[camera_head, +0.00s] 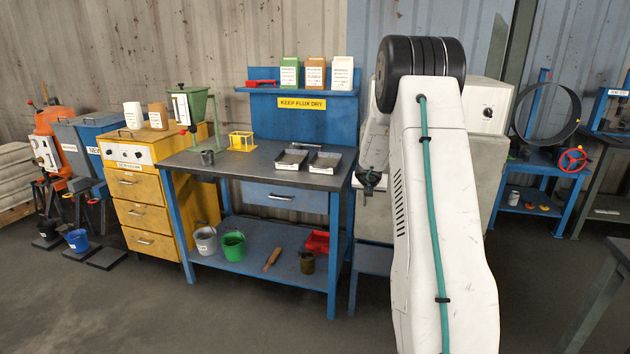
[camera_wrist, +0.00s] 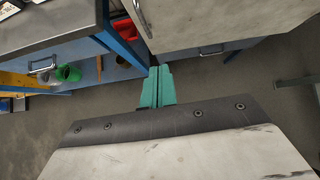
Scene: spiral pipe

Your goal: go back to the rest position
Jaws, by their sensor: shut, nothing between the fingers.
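My gripper (camera_wrist: 157,87) shows in the wrist view as two teal fingers pressed together, with nothing between them. It hangs over the floor near a blue bench leg and a grey cabinet. In the head view my white arm with its teal cable stands upright right of the middle. The dark end of the gripper (camera_head: 371,181) shows just left of the arm, in front of the right end of the blue workbench (camera_head: 335,210). Part of the wrist is hidden behind the arm.
Small trays (camera_head: 291,160) lie on the workbench top, and buckets (camera_head: 233,246) stand on its lower shelf. A yellow drawer cabinet (camera_head: 145,213) is to the left. A grey cabinet (camera_head: 473,165) stands behind my arm. A red handwheel (camera_head: 573,160) is at right. The front floor is clear.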

